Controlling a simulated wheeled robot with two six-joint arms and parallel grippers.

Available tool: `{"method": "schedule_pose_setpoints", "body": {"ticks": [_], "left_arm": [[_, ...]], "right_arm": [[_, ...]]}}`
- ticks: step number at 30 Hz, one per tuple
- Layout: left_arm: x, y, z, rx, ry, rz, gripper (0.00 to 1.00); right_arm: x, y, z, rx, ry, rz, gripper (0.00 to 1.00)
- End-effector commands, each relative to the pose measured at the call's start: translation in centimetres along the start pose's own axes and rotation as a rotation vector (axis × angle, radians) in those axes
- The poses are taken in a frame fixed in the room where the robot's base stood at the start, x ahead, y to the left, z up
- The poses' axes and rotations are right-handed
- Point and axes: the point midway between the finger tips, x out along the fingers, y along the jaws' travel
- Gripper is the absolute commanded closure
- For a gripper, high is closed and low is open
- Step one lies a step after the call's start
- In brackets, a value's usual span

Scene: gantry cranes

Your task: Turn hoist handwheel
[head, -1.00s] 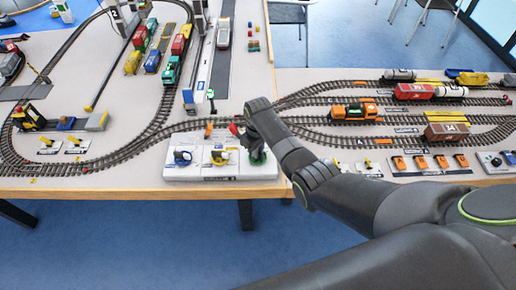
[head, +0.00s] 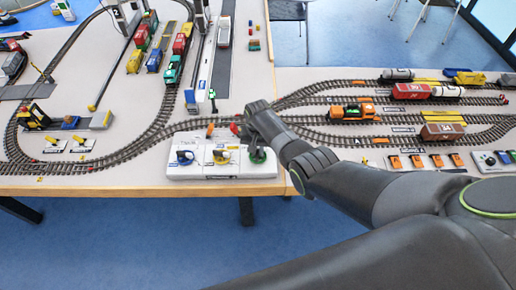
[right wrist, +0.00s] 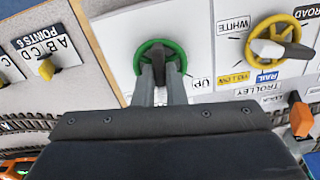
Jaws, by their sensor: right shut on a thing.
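The white control panel (head: 205,171) at the table's front edge carries three handwheels: blue (head: 184,157), yellow (head: 221,156) and green. In the right wrist view the green handwheel (right wrist: 138,61) lies at top centre, beside an "UP" label (right wrist: 203,84). My right gripper (right wrist: 165,72) is shut on the green handwheel, with its two grey fingers over the wheel's middle. The exact grip on the hub is partly hidden. My left gripper is not in view.
The yellow handwheel with its pale bar (right wrist: 280,48) is close to the right of my right gripper in the wrist view. Yellow point levers (right wrist: 46,69) are at the left. Train tracks (head: 330,140) run behind the panel, with an orange locomotive (head: 352,112) on them.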

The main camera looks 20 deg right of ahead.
Motion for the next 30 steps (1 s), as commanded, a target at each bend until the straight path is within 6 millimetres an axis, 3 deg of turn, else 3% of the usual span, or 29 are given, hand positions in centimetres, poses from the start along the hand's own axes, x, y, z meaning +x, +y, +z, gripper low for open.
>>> {"method": "schedule_pose_setpoints", "body": {"ticks": [9, 23, 24, 28, 30], "left_arm": [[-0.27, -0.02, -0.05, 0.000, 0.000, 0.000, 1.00], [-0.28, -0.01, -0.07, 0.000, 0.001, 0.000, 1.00], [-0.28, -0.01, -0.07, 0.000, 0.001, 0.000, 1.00], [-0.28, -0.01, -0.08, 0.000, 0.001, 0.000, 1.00], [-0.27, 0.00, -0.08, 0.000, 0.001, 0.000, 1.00]], "right_arm": [[-0.12, -0.05, -0.12, 0.097, 0.003, -0.001, 1.00], [-0.12, -0.06, -0.16, 0.109, 0.005, -0.002, 1.00], [-0.12, -0.06, -0.16, 0.109, 0.005, -0.002, 0.87], [-0.10, -0.05, -0.13, 0.109, 0.004, -0.001, 0.70], [-0.07, -0.04, -0.10, 0.109, 0.003, -0.001, 0.67]]}}
